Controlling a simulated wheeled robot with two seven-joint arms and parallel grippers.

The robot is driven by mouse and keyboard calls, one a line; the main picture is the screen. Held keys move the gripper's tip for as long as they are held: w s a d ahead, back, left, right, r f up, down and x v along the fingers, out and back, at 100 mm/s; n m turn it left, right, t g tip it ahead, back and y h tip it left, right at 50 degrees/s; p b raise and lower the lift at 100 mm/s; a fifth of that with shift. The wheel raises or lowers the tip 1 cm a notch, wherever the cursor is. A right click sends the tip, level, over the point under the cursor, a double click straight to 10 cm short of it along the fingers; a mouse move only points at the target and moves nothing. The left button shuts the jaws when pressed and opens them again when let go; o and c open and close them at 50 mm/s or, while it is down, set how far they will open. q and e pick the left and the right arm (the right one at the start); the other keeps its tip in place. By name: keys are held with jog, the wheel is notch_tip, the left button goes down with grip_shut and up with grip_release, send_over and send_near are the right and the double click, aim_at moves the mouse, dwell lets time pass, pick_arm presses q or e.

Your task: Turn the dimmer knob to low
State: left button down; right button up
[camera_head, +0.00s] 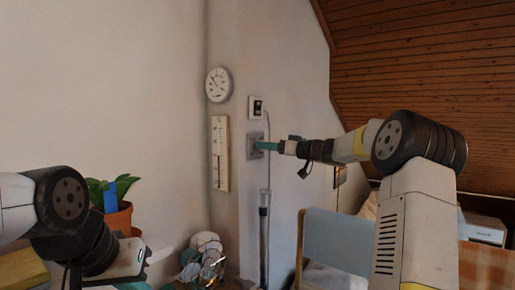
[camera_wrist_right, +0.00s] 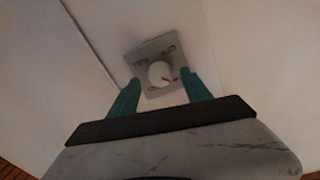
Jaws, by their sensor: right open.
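The dimmer knob (camera_wrist_right: 158,72) is round and white with a small red mark toward its lower right. It sits on a square grey wall plate (camera_wrist_right: 143,56), which also shows on the wall in the head view (camera_head: 252,137). My right gripper (camera_wrist_right: 161,77) is open, with one green finger on each side of the knob. Whether the fingers touch the knob or plate I cannot tell. In the head view my right gripper (camera_head: 264,147) reaches the plate from the right.
A small white wall unit (camera_head: 256,107) is above the plate, with a round dial (camera_head: 219,84) and a thermometer (camera_head: 220,153) to its left. A potted plant (camera_head: 118,218) is beside my left arm. A light blue chair back (camera_head: 335,240) stands below my right arm.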

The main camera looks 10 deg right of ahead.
jog(key=shift+v, duration=2.75)
